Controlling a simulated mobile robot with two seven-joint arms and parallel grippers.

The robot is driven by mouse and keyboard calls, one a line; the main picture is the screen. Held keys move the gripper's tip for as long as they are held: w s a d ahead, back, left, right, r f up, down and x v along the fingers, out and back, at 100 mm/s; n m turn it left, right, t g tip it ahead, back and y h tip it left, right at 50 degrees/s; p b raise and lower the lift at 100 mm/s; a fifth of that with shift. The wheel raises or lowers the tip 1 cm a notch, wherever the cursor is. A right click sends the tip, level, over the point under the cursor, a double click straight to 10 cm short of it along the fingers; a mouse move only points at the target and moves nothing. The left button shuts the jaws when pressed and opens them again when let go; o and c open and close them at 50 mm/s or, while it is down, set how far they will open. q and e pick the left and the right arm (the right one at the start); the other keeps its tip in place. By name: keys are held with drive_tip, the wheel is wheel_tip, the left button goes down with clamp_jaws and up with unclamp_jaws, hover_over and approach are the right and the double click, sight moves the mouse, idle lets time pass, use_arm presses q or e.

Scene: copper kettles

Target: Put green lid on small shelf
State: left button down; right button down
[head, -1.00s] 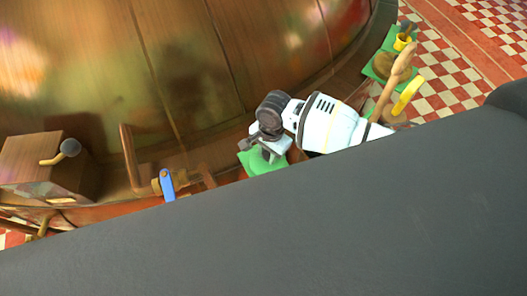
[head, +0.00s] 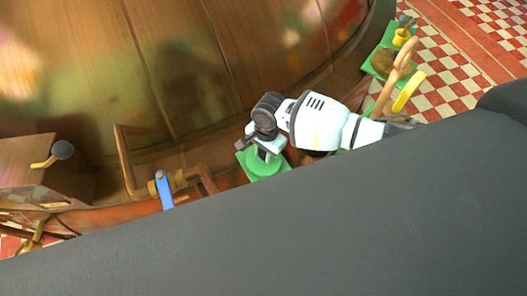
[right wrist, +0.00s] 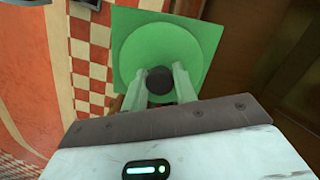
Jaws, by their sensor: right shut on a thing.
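The green lid (right wrist: 137,48) is a round disc with a dark knob (right wrist: 161,85). In the right wrist view it lies over the square green shelf (right wrist: 208,32), whose corners show around it. The fingers of my right gripper (right wrist: 162,76) are shut on the knob. In the head view the lid (head: 266,169) and the shelf (head: 243,157) show below my right gripper (head: 263,151). The lid looks flat and close to the shelf; I cannot tell whether they touch. My left gripper is out of view.
A large copper kettle (head: 190,60) stands behind the shelf. Copper pipes (head: 127,160) and a blue lever (head: 164,190) are to the left. Another green shelf (head: 381,52), holding a yellow cup (head: 402,37), is at upper right. Checkered floor (head: 445,65) lies beyond.

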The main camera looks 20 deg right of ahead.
drive_tip(key=shift+f, duration=0.2)
drive_tip(key=c, duration=1.1)
unclamp_jaws()
drive_tip(key=shift+r, duration=0.15)
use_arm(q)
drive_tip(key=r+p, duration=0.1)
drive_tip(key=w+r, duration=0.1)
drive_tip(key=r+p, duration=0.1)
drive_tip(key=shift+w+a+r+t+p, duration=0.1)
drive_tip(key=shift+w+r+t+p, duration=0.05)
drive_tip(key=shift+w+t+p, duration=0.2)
use_arm(e)
wheel_tip(320, 180, up, 12)
drive_tip(key=d, duration=0.1)
drive_tip(key=shift+w+d, duration=0.15)
drive_tip(key=shift+w, duration=0.2)
